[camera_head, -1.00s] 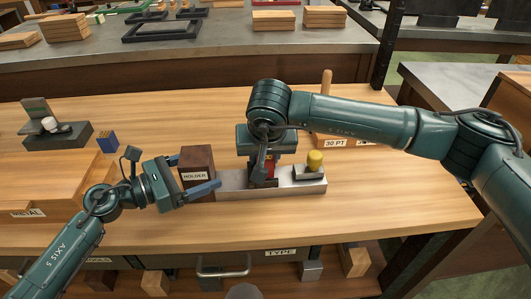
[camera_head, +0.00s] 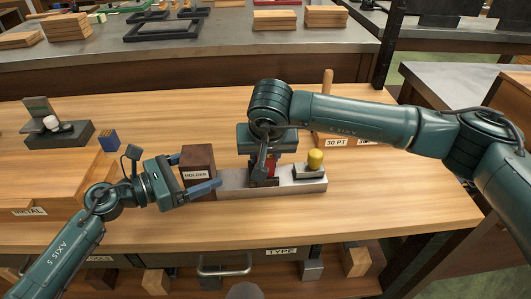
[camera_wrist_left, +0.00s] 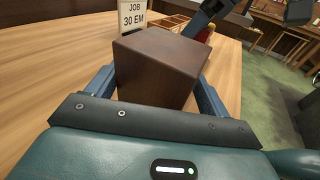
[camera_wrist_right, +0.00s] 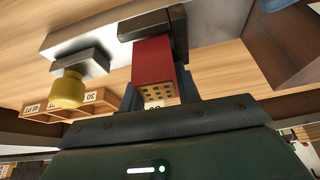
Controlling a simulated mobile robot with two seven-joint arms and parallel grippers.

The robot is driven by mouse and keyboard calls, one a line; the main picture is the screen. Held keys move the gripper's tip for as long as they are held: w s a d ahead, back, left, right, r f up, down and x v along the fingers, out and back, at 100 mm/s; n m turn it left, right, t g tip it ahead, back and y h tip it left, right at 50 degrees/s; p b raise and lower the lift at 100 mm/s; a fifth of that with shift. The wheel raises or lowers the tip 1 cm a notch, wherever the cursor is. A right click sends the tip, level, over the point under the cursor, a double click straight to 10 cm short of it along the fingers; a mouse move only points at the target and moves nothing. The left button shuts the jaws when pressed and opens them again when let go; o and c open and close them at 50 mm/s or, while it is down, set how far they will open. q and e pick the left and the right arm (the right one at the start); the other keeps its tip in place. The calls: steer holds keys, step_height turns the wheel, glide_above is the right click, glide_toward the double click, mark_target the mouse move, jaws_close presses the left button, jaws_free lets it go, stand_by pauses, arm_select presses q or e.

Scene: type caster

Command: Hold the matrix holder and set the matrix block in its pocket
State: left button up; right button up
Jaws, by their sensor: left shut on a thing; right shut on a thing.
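The matrix holder (camera_head: 198,163) is a dark brown block with a "HOLDER" label, at the left end of a grey metal bar (camera_head: 230,185). My left gripper (camera_head: 200,174) is shut on it, with one finger on each side; the holder also fills the middle of the left wrist view (camera_wrist_left: 160,68). The matrix block (camera_wrist_right: 155,72) is red with several small marks on its end. My right gripper (camera_wrist_right: 158,92) is shut on it. In the right wrist view the block touches or overlaps a dark fitting (camera_wrist_right: 152,24) on the bar. The pocket cannot be made out.
A yellow knob (camera_head: 315,157) stands on a small grey block at the bar's right end. A wooden rack labelled "30 PT" (camera_head: 335,142) stands behind. The front tabletop is clear.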

steer(key=shift+s+d+f, duration=0.1)
steer(key=shift+s+f, duration=0.1)
steer(key=shift+f, duration=0.4)
steer(key=shift+s+d+f, duration=0.1)
steer(key=shift+s+f, duration=0.05)
steer(key=shift+f, duration=0.45)
steer(key=o, duration=1)
steer(key=shift+s+r, duration=0.1)
steer(key=shift+r, duration=0.2)
steer(key=w+v, duration=0.1)
steer(key=v, duration=1.2)
steer(key=shift+a+r, duration=0.15)
steer(key=shift+r, duration=0.25)
steer(key=shift+w, duration=0.1)
